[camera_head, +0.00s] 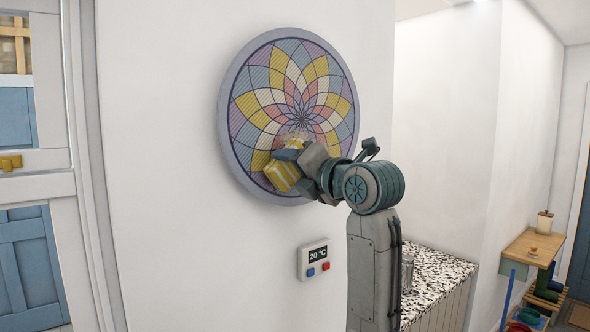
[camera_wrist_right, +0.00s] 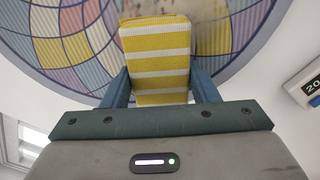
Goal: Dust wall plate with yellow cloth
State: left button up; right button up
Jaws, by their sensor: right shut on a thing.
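The wall plate (camera_head: 316,72) is a round disc with a multicoloured petal pattern and a pale lilac rim, hanging on the white wall. A greyish-brown smudge (camera_head: 296,137) shows on its lower middle, just above my gripper. My right gripper (camera_head: 287,165) is at the plate's lower part, shut on the yellow cloth (camera_head: 281,176), which has white stripes. In the right wrist view the cloth (camera_wrist_right: 155,50) sits between the two blue fingers, in front of the plate (camera_wrist_right: 60,45). I cannot tell whether the cloth touches the plate. My left gripper is not in view.
A thermostat (camera_head: 314,259) reading 20 °C is on the wall below the plate. A speckled counter (camera_head: 440,277) is behind my right arm. A wooden shelf (camera_head: 533,246) stands at far right, and a blue-and-white cabinet (camera_head: 25,250) at left.

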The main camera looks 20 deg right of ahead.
aim_at(330, 143)
jog(key=shift+w+a, duration=0.25)
jog(key=shift+w, duration=0.4)
jog(key=shift+w+d+r, duration=0.35)
jog(key=shift+w+d, duration=0.45)
jog(key=shift+d, duration=1.4)
jog(key=shift+w+d+r, duration=0.3)
jog(key=shift+w+d, duration=0.55)
jog(key=shift+d, duration=1.35)
jog(key=shift+w+d+r, duration=0.35)
jog(key=shift+w+d, duration=0.45)
jog(key=shift+d, duration=1.4)
jog(key=shift+s+a, duration=0.8)
jog(key=shift+a, duration=1.4)
jog(key=shift+s+a, duration=0.85)
jog(key=shift+a, duration=1.4)
jog(key=shift+s+a, duration=0.8)
jog(key=shift+a, duration=1.4)
jog(key=shift+d+r, duration=0.1)
jog(key=shift+r, duration=0.8)
jog(key=shift+w+d, duration=0.85)
jog(key=shift+d, duration=1.4)
jog(key=shift+w+d, duration=0.8)
jog(key=shift+d, duration=1.4)
jog(key=shift+w+d, duration=0.85)
jog(key=shift+d, duration=1.4)
